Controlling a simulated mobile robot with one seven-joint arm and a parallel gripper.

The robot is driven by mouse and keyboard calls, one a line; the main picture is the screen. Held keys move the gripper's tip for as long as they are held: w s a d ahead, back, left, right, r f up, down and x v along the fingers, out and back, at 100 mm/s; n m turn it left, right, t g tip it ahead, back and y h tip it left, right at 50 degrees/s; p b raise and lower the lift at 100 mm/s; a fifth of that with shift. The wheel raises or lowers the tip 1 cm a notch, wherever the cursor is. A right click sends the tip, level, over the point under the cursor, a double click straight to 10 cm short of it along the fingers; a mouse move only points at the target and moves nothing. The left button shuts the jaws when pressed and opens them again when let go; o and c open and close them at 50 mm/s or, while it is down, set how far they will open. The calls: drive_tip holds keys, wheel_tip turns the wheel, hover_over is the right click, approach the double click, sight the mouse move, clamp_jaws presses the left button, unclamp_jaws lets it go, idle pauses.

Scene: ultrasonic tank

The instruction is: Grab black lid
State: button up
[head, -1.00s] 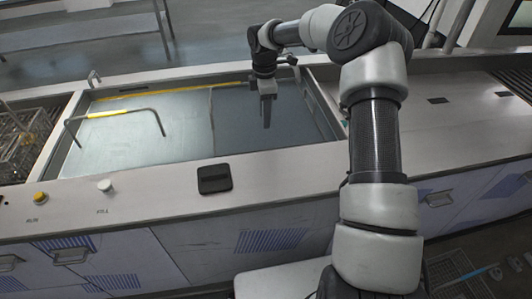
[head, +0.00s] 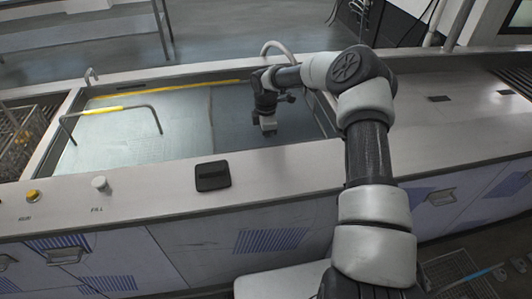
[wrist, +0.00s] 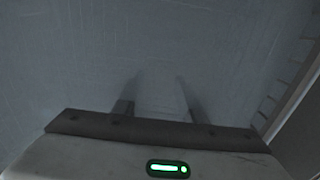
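A small, flat black square piece (head: 213,176) with a raised bar lies on the front ledge of the tank; it is the only black lid-like thing I see. My gripper (head: 267,129) is over the right part of the tank, behind and to the right of the black piece, pointing down. In the wrist view my gripper (wrist: 159,106) has its two fingers apart, with only a plain blue-grey surface beyond them. The black piece does not show in the wrist view.
The tank (head: 180,160) has raised rims. A yellow button (head: 33,196) and a white knob (head: 100,184) sit on the front ledge. A wire basket (head: 18,135) is at far left. The right counter (head: 450,125) is mostly clear.

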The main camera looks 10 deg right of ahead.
drive_tip(key=shift+f, duration=0.15)
clamp_jaws()
